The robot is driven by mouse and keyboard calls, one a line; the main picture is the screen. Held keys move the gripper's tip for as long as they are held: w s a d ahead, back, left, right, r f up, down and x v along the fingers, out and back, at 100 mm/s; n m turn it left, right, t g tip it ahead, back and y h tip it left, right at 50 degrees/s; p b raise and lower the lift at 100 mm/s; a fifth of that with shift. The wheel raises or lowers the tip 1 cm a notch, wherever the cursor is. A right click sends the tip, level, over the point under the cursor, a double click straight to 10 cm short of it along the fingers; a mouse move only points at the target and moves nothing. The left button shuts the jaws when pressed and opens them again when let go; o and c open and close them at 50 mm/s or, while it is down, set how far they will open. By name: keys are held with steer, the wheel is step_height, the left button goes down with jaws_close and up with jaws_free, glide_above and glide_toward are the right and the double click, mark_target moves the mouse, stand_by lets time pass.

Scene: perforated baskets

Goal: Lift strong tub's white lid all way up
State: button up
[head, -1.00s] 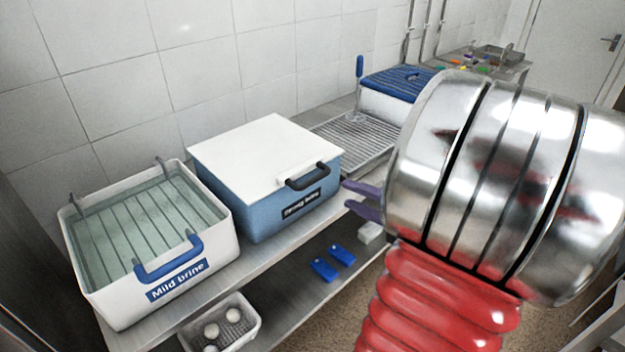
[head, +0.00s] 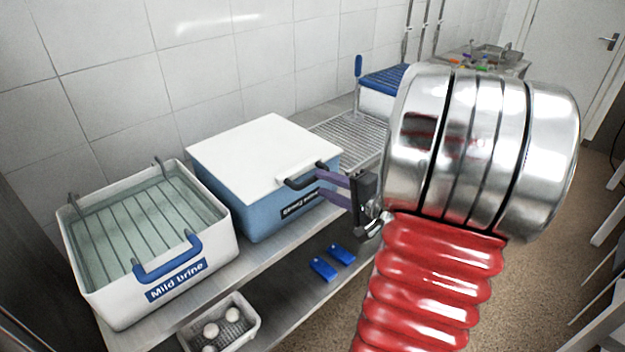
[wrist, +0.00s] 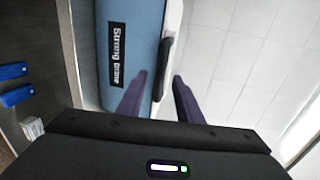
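The strong tub (head: 262,213) is a blue box on the steel shelf, with a "Strong brine" label on its front. Its flat white lid (head: 262,158) lies level on top and looks closed. A dark handle (head: 312,176) sits at the lid's front edge; it also shows in the wrist view (wrist: 163,68). My gripper (head: 322,184) has purple fingers and is at the right end of the handle. In the wrist view my gripper (wrist: 158,82) has its fingers spread apart, with the handle ahead between their tips. I cannot see contact clearly.
A wire grid (head: 345,135) and a blue-lidded box (head: 380,95) are behind. Two blue items (head: 323,268) and a basket of white balls (head: 252,325) are on the lower shelf.

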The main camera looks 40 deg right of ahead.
mark_target(315, 180)
steer(key=shift+x, duration=2.6)
steer(key=shift+c, duration=0.4)
jaws_close()
